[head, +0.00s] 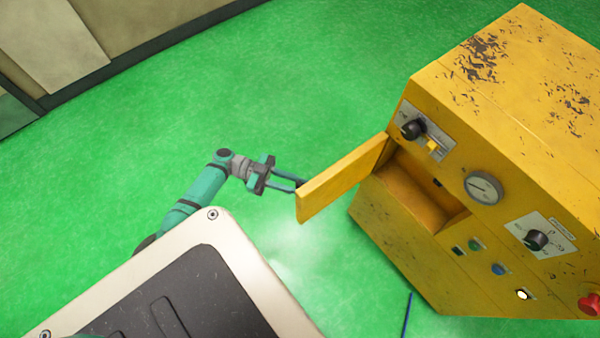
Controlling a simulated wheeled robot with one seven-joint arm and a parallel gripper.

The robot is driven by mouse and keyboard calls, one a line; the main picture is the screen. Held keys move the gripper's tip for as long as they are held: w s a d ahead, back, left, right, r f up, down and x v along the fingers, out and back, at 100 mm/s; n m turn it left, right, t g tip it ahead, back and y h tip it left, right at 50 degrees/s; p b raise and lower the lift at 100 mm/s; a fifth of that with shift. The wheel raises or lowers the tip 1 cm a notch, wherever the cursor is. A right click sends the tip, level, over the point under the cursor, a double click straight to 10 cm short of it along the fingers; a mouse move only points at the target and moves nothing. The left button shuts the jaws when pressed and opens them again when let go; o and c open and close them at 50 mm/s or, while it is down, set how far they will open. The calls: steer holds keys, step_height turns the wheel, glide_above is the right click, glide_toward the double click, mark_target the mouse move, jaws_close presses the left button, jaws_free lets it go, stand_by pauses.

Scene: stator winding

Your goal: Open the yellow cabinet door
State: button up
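The yellow cabinet (520,110) stands at the right in the head view. Its small yellow door (343,181) is swung well out from the front, so the compartment (425,190) behind it shows. The compartment looks empty from here. My gripper (300,183) is at the outer edge of the door, on the left side of it. The finger ends are partly hidden behind the door, and I cannot tell if they touch or grip it.
Knobs, a round gauge (482,188), coloured buttons and a red button (590,303) are on the cabinet front. A thin blue rod or cable (407,315) is on the floor below. Green floor (300,80) is clear left of the cabinet. A beige wall (60,45) is at upper left.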

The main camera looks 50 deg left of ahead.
steer(key=shift+w+d, duration=0.1)
steer(key=shift+w, duration=0.05)
stand_by(0.3)
steer(key=shift+s+a, duration=0.2)
steer(key=shift+s, duration=0.05)
steer(key=v, duration=1)
steer(key=shift+s+a, duration=0.2)
steer(key=shift+a, duration=0.1)
